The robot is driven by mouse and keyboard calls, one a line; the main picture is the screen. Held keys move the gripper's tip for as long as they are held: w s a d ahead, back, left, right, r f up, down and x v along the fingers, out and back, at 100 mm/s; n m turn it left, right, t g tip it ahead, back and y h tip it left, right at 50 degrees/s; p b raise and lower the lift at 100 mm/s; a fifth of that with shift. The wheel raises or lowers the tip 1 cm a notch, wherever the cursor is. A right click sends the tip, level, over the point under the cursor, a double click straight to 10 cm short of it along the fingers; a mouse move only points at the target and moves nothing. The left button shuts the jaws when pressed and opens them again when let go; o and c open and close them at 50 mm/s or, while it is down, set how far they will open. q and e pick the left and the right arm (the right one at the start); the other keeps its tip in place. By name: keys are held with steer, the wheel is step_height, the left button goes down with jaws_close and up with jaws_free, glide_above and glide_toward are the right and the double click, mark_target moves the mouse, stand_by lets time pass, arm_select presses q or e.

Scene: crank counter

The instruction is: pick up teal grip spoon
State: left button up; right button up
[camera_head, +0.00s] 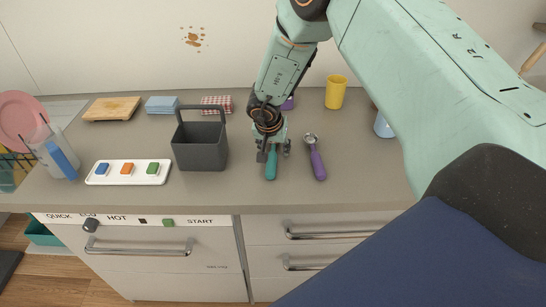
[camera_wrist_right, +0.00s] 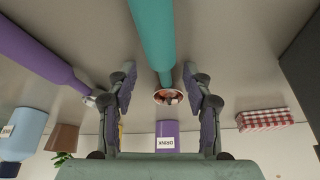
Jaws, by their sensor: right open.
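The teal grip spoon (camera_head: 271,164) lies on the grey counter, its handle toward the front edge. My right gripper (camera_head: 273,150) is over its far part and hides that part in the head view. In the right wrist view the teal handle (camera_wrist_right: 154,35) comes from the top edge, and a small coppery end shows between the two fingers. My right gripper (camera_wrist_right: 163,90) is open, with a finger on each side of the spoon and gaps visible. I cannot tell whether it touches the spoon. My left gripper is not in view.
A purple-handled utensil (camera_head: 317,163) lies close to the right of the spoon. A dark grey handled caddy (camera_head: 200,150) stands to the left. A yellow cup (camera_head: 336,92) and a purple cup (camera_head: 288,103) stand behind. A button panel (camera_head: 128,172) is further left.

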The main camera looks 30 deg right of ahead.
steer(key=shift+w+a, duration=0.1)
steer(key=shift+w, duration=0.1)
steer(key=shift+c, duration=0.5)
steer(key=shift+s+r, duration=0.15)
steer(key=shift+s, duration=0.1)
steer(key=c, duration=0.6)
steer(key=shift+w, duration=0.1)
jaws_close()
